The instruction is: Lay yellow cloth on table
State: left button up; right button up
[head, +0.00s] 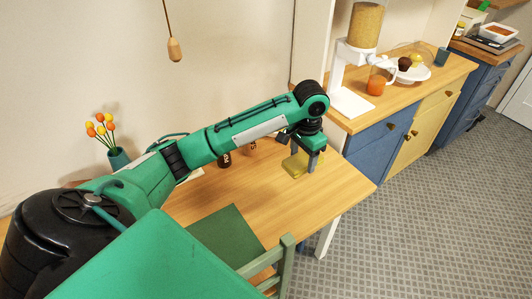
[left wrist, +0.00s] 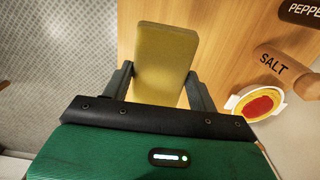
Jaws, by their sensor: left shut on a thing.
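The yellow cloth (head: 293,166) looks like a flat, folded pad at the right part of the wooden table (head: 335,190). My left gripper (head: 306,152) is shut on it from above. In the left wrist view the cloth (left wrist: 163,50) sticks out between the two fingers of the left gripper (left wrist: 160,88), with the wooden table top (left wrist: 225,30) behind it. I cannot tell whether the cloth touches the table. My right gripper is not in view.
A salt shaker (left wrist: 284,66), a pepper shaker (left wrist: 301,12) and a bowl with red contents (left wrist: 259,103) are beside the cloth. A green mat (head: 228,234) lies nearer, by a green chair (head: 281,268). A flower vase (head: 118,158) stands left. The counter (head: 395,108) is beyond the table.

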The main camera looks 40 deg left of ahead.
pick_arm(q)
jog(key=p, duration=0.2)
send_over(296, 205)
notch_tip(296, 205, down, 15)
jog(key=shift+a+r, duration=0.1)
jog(key=shift+r, duration=0.05)
notch_tip(296, 205, down, 4)
jog(key=shift+f, duration=0.55)
jog(key=shift+f, duration=0.15)
jog(key=o, duration=0.9)
jog(key=shift+o, duration=0.2)
